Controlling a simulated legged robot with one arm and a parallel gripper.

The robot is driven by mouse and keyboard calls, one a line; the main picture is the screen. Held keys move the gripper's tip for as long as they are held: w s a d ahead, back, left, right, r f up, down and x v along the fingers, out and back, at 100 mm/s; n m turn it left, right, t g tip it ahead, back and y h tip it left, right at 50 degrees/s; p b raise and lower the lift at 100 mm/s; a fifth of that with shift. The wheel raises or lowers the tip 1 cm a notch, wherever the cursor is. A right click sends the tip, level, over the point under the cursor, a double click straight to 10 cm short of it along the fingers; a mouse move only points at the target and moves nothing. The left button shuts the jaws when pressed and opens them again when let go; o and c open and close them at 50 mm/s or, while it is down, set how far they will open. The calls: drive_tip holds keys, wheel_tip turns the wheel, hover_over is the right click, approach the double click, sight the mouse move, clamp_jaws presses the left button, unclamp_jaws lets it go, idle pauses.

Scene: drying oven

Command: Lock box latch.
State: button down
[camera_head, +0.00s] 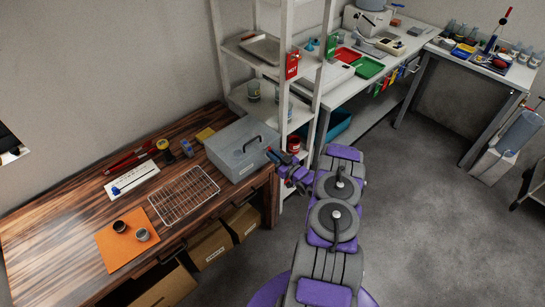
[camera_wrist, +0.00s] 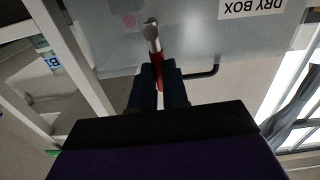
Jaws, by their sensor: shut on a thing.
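The grey dry box (camera_head: 232,150) stands closed at the right end of the wooden bench, with a black handle on its lid. In the wrist view its grey face (camera_wrist: 190,35) fills the top, with an upside-down DRY BOX label. The latch (camera_wrist: 157,62), a red lever with a round metal end, stands out in front of that face. My gripper (camera_wrist: 158,72) has its two dark fingers shut around the red part. In the head view my gripper (camera_head: 273,155) is at the box's right side, and the latch is too small to make out there.
A wire rack (camera_head: 183,195), an orange mat (camera_head: 127,238) with two small jars, and a white tray (camera_head: 132,180) lie on the wooden bench (camera_head: 50,240). A white shelf unit (camera_head: 273,50) stands close behind the box.

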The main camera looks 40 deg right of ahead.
drive_tip(key=shift+d+f+m, duration=0.1)
drive_tip(key=shift+m, duration=0.2)
drive_tip(key=c, duration=1.1)
unclamp_jaws()
drive_tip(key=shift+d, duration=0.15)
drive_tip(key=s, duration=0.5)
drive_tip(key=s+d+p, duration=0.1)
drive_tip(key=s, duration=0.5)
drive_tip(key=s+p, duration=0.1)
drive_tip(key=s, duration=0.5)
drive_tip(key=shift+s+d, duration=0.1)
drive_tip(key=shift+d, duration=0.05)
